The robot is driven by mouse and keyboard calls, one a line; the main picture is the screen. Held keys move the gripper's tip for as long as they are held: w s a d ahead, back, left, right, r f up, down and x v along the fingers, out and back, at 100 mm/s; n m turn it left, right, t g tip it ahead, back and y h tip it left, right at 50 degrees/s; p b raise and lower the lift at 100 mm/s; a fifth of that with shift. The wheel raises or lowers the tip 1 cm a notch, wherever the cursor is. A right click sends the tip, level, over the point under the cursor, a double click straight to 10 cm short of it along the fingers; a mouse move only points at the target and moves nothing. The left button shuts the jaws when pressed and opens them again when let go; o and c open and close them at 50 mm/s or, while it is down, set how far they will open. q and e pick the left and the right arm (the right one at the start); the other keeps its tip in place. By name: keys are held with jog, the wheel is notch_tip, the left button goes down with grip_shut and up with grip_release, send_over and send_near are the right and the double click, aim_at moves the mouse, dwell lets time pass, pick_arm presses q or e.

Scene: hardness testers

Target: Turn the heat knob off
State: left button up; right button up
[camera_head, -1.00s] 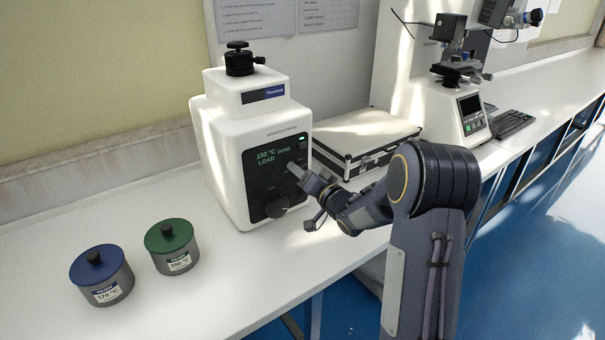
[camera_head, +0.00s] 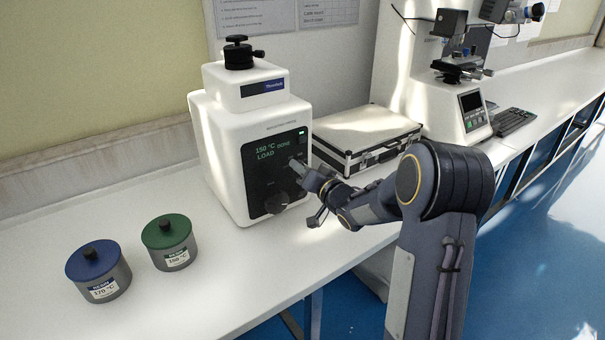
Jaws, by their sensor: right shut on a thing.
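The white tester (camera_head: 228,160) stands on the bench, left of centre. Its dark front panel (camera_head: 262,176) reads "150 °C DONE LOAD". My right gripper (camera_head: 297,166) reaches in from the right and is shut at the right part of the panel, on what appears to be the heat knob; the fingers hide most of it. A larger dark knob (camera_head: 276,203) lower on the panel is clear of the gripper. The panel's small labels are too small to read. My left gripper is not in view.
A blue-lidded pot (camera_head: 105,286) and a green-lidded pot (camera_head: 177,258) stand at the bench's front left. A silver case (camera_head: 372,127) lies right of the tester. A second tester (camera_head: 463,125) and a keyboard (camera_head: 513,122) stand farther right.

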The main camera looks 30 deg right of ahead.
jog(key=shift+n+b, duration=4.5)
jog(key=shift+n, duration=0.5)
jog(key=shift+n, duration=0.3)
jog(key=o, duration=1)
jog(key=shift+s+d, duration=0.15)
jog(key=shift+s, duration=1.85)
jog(key=shift+s+d, duration=0.15)
jog(key=shift+s, duration=1.8)
